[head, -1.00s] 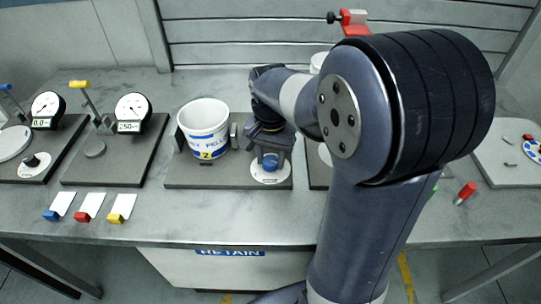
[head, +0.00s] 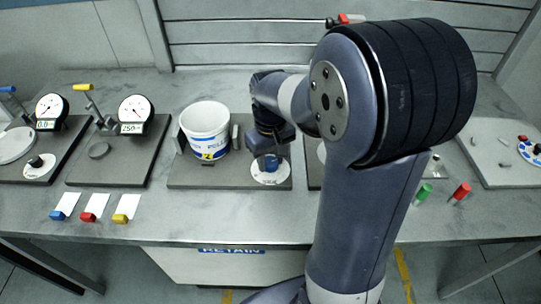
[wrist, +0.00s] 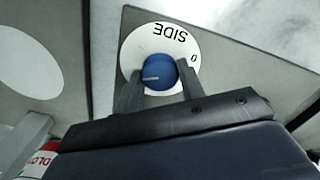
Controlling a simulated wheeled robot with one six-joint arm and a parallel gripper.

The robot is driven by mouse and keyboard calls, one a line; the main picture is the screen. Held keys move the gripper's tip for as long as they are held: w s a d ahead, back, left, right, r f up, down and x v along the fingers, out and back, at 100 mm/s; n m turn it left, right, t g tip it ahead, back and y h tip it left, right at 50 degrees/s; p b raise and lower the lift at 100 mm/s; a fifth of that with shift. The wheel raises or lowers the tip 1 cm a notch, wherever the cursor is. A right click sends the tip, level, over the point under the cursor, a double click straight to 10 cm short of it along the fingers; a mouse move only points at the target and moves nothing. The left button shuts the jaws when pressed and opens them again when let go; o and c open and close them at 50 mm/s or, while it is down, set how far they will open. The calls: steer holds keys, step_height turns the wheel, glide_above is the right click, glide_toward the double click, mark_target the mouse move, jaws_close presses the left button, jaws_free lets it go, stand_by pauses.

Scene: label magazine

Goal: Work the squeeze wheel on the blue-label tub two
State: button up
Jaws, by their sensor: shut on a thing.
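The blue-label tub two (head: 205,125) is a white open bucket with a blue label and a yellow "2", upright in its dark fixture (head: 195,180). To its right is the blue squeeze wheel (head: 271,162) on a white round dial (head: 271,178). My gripper (head: 270,155) points down and is shut on the wheel. In the wrist view, its two fingers (wrist: 158,88) flank the wheel (wrist: 157,73). A pale pointer line on the wheel points left there, and the dial (wrist: 183,40) reads "SIDE" and "0".
Left stand two gauge fixtures, one with a round gauge (head: 136,109). Three cards with coloured clips, one yellow (head: 120,218), lie at the front. Green (head: 423,192) and red (head: 462,191) cylinders stand right. My arm hides much of the bench's right half.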

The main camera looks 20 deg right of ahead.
mark_target(270, 162)
steer(key=n, duration=0.3)
steer(key=shift+r+n+p, duration=0.1)
steer(key=shift+n+p, duration=0.2)
steer(key=shift+n, duration=1.9)
steer(key=shift+w, duration=0.1)
steer(key=o, duration=1)
step_height(270, 162, up, 11)
steer(key=shift+f+p, duration=0.15)
steer(key=shift+p, duration=0.15)
